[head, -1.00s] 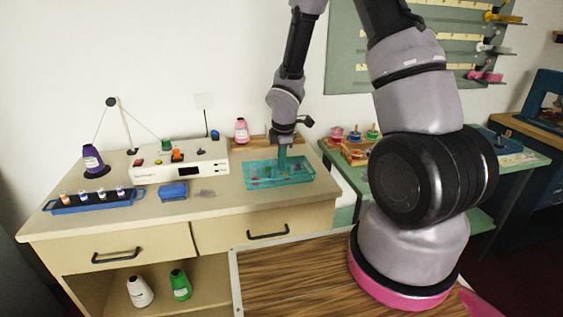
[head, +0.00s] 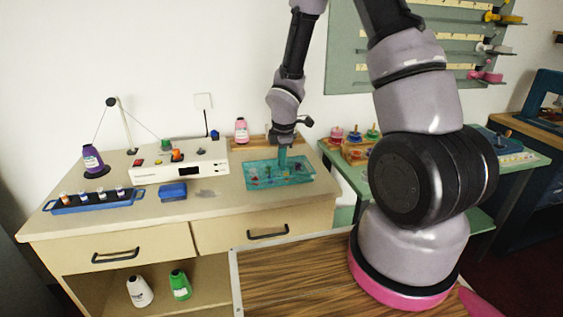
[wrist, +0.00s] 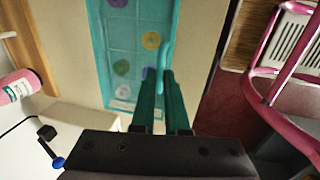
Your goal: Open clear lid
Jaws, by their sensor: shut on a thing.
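A shallow teal see-through box (head: 303,174) lies at the right end of the counter, with several small coloured pieces showing inside it. It also shows in the wrist view (wrist: 92,25), where round coloured pieces sit in square cells. A narrow teal part, which looks like the handle of the clear lid (wrist: 165,48), stands between my fingertips. My gripper (head: 283,153) points down over the box and is shut on this part; its teal fingers also show in the wrist view (wrist: 162,75). I cannot clearly tell the lid's panel from the box or how far it is raised.
A white device (head: 205,167) and a blue block (head: 173,192) stand left of the box. A rack of small bottles (head: 95,202) lies at the far left. Counter is clear in front of the box.

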